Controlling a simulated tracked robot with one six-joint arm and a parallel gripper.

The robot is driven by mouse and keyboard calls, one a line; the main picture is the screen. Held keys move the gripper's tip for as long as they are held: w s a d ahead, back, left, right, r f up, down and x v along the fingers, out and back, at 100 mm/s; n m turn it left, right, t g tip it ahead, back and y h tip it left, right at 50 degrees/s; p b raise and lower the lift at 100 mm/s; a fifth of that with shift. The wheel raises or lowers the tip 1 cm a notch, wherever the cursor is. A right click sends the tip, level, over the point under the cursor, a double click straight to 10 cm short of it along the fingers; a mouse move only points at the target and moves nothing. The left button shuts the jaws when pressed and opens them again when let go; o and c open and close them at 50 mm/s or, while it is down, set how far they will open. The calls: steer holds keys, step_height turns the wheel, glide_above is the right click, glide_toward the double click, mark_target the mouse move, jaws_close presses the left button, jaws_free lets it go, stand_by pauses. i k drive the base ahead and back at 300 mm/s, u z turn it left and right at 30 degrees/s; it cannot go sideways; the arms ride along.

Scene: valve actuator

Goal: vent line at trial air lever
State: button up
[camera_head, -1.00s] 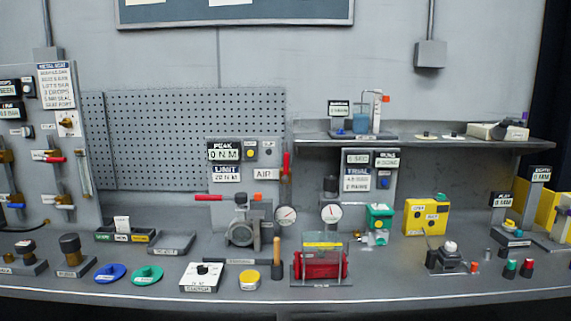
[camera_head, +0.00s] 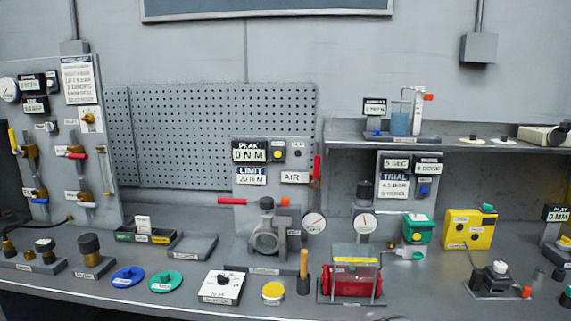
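A panel with a TRIAL label (camera_head: 394,179) stands at the right of the bench's middle, with small displays and a blue button (camera_head: 424,190). An upright red lever (camera_head: 317,168) stands beside the AIR label (camera_head: 294,177). I cannot read any label naming it as the trial air lever. A round white gauge (camera_head: 314,223) is below it, and a second gauge (camera_head: 365,223) stands in front of the TRIAL panel. A horizontal red lever (camera_head: 232,201) is left of the grey valve body (camera_head: 266,238). My gripper is not in view.
A clear-covered box with a red cylinder (camera_head: 352,285) and a wooden-handled tool (camera_head: 304,272) stand in front of the gauges. A green-topped device (camera_head: 418,230) and yellow box (camera_head: 470,229) are to the right. A shelf (camera_head: 470,143) overhangs the right side.

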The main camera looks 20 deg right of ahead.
mark_target(315, 183)
steer(key=z, duration=0.05)
steer(key=i, duration=1.15)
steer(key=z, duration=0.65)
